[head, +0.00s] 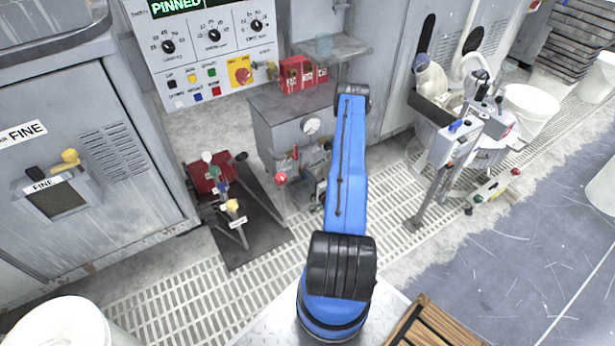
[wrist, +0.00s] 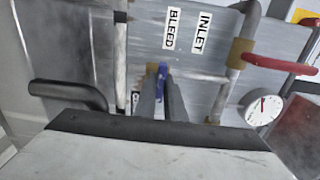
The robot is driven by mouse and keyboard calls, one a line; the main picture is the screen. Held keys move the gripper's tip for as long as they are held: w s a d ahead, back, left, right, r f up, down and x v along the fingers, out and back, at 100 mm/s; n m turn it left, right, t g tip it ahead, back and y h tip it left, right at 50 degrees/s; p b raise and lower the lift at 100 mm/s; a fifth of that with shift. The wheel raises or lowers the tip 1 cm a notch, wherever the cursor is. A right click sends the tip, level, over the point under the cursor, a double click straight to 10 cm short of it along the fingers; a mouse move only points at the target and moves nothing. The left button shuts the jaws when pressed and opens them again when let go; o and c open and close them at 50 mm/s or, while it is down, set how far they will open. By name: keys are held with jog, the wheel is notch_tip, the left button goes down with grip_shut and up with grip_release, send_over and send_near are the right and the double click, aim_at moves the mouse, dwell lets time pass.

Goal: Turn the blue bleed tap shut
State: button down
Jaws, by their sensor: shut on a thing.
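The blue bleed tap (wrist: 162,72) shows in the wrist view as a narrow blue handle below the BLEED label (wrist: 173,29). My gripper (wrist: 164,82) has its two grey fingers on either side of the blue handle and is shut on it. The fingers hide much of the tap's body. In the head view my blue arm hides the tap, and my gripper is mostly hidden low beside the grey cabinet (head: 268,128).
An INLET label (wrist: 202,33), a pipe with a red lever (wrist: 280,64) and a round gauge (wrist: 263,110) are close on the right. A black bent handle (wrist: 68,93) is on the left. In the head view, a red valve rack (head: 205,178) stands left and a grey stand (head: 430,195) right.

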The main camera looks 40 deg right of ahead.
jog(key=c, duration=1.8)
grip_release()
jog(key=shift+s, duration=0.1)
jog(key=shift+c, duration=0.2)
jog(key=v, duration=1.7)
jog(key=shift+s+a, duration=0.15)
